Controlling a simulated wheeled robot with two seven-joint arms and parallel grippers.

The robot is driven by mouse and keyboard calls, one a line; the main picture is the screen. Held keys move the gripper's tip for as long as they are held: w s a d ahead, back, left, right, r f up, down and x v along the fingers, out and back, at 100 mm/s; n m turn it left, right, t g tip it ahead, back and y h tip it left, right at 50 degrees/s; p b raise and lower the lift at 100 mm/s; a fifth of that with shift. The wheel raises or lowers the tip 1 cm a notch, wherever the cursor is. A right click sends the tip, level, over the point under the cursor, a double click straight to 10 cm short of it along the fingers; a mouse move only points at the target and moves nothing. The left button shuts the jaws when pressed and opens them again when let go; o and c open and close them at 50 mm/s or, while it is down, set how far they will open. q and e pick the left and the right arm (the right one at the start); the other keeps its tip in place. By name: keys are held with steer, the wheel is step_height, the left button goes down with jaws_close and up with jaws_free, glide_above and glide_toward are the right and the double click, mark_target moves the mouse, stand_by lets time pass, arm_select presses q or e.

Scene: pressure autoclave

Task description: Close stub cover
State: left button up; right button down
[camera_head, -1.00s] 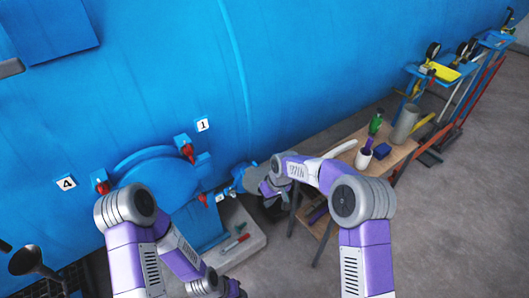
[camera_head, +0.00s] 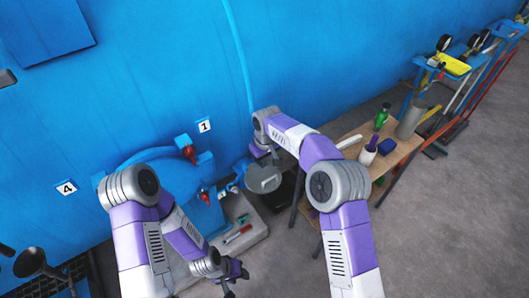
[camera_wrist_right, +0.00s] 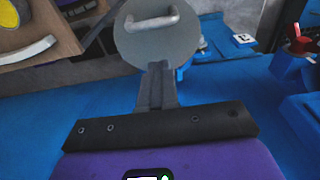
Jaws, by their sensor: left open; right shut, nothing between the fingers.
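A grey round cover with a bar handle (camera_head: 265,181) shows just below my right gripper (camera_head: 268,158) in the head view, right of the blue round hatch (camera_head: 150,160). In the right wrist view the cover (camera_wrist_right: 158,42) lies just beyond the shut fingertips (camera_wrist_right: 157,70), which overlap its lower edge. I cannot tell whether they touch it. Nothing is between those fingers. My left gripper (camera_head: 236,274) is open and empty, low in the picture, apart from the cover. My left arm hides part of the hatch.
Red-tipped clamps (camera_head: 188,152) sit around the hatch, near labels 1 (camera_head: 205,126) and 4 (camera_head: 67,187). A wooden workbench (camera_head: 400,150) with bottles is at right. Grey floor at far right is clear.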

mark_target(267, 183)
steer(key=shift+s+d+f, duration=0.3)
steer(key=shift+s+f, duration=0.1)
steer(key=shift+f, duration=0.25)
steer(key=shift+s+d+f, duration=0.3)
steer(key=shift+s+f, duration=0.1)
steer(key=shift+f, duration=0.2)
steer(key=shift+s+d+f, duration=0.15)
steer(key=shift+s+f, duration=0.05)
steer(key=shift+f, duration=0.2)
steer(key=shift+b, duration=0.3)
